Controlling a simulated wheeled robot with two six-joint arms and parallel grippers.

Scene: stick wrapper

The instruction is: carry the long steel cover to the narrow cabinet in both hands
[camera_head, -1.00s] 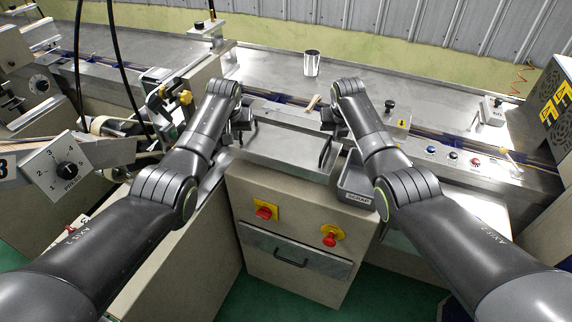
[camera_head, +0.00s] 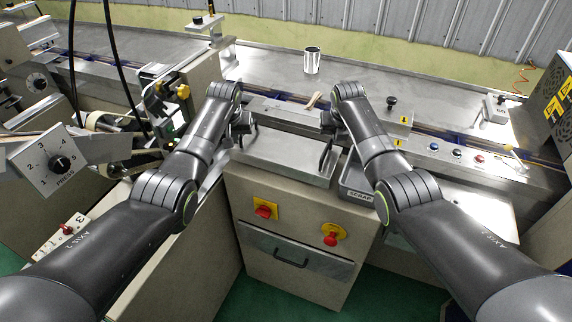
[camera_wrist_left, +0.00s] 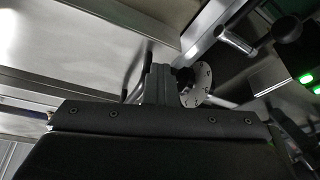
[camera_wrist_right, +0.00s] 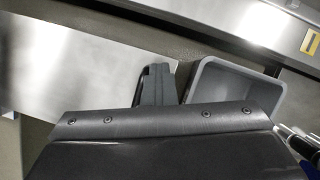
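The long steel cover (camera_head: 280,150) is a flat, shiny grey piece in the middle of the head view, above a beige cabinet (camera_head: 290,225) with red knobs. I cannot tell whether it touches the cabinet's top. My left gripper (camera_head: 241,132) is at its left end and my right gripper (camera_head: 326,150) at its right end. Both look closed on the cover's ends, though the fingers are partly hidden. The cover also shows in the left wrist view (camera_wrist_left: 85,50) and in the right wrist view (camera_wrist_right: 85,75), beside the fingers.
A grey scrap bin (camera_head: 357,187) stands right beside my right gripper. A steel counter (camera_head: 270,68) with a metal can (camera_head: 312,61) runs behind. Machinery with a dial box (camera_head: 60,163) crowds the left. Green floor shows around the cabinet.

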